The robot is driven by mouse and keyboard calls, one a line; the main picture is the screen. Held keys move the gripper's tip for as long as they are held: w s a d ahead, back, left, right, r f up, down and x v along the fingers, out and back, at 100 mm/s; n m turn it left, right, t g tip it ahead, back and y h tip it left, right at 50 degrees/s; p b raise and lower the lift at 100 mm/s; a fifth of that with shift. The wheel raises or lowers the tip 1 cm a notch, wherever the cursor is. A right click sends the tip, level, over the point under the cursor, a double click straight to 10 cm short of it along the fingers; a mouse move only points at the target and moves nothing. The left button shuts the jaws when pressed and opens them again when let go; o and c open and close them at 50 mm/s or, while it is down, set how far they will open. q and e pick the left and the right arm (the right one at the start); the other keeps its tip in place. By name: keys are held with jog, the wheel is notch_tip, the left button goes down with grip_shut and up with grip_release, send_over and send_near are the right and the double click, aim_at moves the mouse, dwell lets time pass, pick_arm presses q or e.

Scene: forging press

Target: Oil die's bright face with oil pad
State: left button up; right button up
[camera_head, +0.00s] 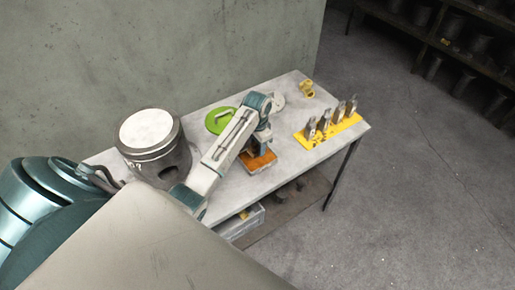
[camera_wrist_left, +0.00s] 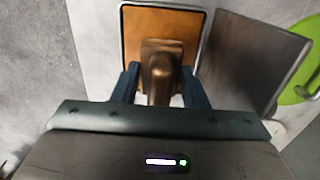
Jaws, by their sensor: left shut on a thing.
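My left gripper in the wrist view (camera_wrist_left: 161,90) is shut on a brownish, shiny metal piece, which looks like the die (camera_wrist_left: 161,58). The die's wide end is over the pad's near part. I cannot tell whether it touches the pad, and its underside face is hidden. My right gripper is not in view.
A dark grey plate (camera_wrist_left: 255,55) is right of the pad. A green round item (camera_head: 216,121) lies behind my arm. A yellow rack (camera_head: 332,132) holds several metal pieces. A large drum (camera_head: 152,150) stands at left; a yellow fitting (camera_head: 307,89) is at the back.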

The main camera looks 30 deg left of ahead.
pick_arm(q)
jog(key=shift+r, duration=2.2)
